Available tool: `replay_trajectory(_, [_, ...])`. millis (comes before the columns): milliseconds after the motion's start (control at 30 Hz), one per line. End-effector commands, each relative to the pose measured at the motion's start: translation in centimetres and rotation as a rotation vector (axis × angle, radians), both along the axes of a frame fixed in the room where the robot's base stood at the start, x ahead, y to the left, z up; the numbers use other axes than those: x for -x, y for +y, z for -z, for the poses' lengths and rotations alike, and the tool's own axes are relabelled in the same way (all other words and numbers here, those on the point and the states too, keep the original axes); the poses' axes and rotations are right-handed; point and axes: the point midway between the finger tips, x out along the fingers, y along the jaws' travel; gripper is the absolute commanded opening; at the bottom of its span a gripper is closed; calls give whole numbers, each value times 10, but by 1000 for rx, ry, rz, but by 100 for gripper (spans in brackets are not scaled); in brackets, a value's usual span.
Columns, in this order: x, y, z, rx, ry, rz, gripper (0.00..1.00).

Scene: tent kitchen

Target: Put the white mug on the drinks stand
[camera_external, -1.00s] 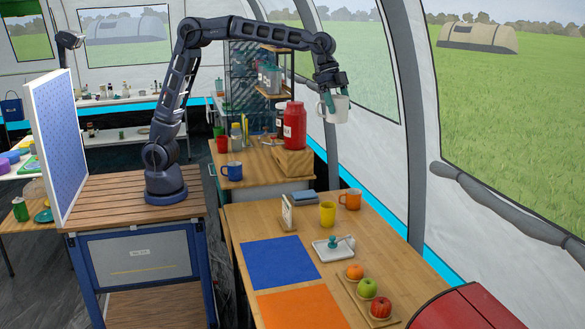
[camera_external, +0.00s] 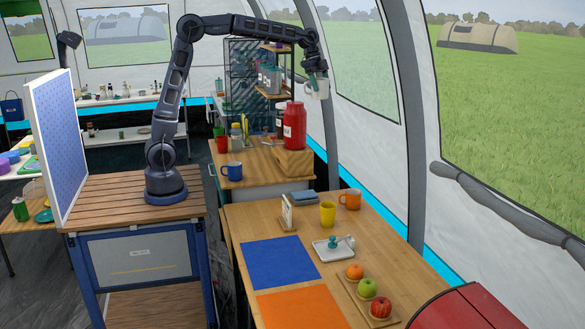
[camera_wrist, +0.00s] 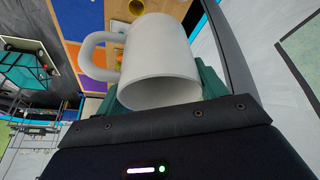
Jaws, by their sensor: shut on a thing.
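The white mug (camera_external: 317,88) hangs in the air, held by my gripper (camera_external: 316,76), well above the tables and in front of the tent wall. In the wrist view the mug (camera_wrist: 160,65) fills the middle, with its handle to the left and its round end toward the camera. The green fingers of my gripper (camera_wrist: 165,92) are shut on it, one at each side. A wooden-topped stand (camera_external: 252,163) with drink things is behind the front table; it seems to be the drinks stand. The mug is higher than the red jug (camera_external: 294,125) there and to its right in the picture.
A dark rack (camera_external: 245,75) rises behind. The front table (camera_external: 347,285) holds yellow (camera_external: 327,214) and orange mugs (camera_external: 349,199) and fruit.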

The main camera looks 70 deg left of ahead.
Motion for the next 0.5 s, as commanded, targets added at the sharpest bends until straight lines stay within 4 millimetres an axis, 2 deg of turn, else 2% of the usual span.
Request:
replay_trajectory(33, [2, 23, -1, 0, -1, -9, 46])
replay_trajectory(100, [5, 51, -1, 1, 0, -12, 46])
replay_trajectory(267, [18, 113, 0, 0, 1, -16, 46])
replay_trajectory(500, [47, 204, -1, 0, 0, -23, 46])
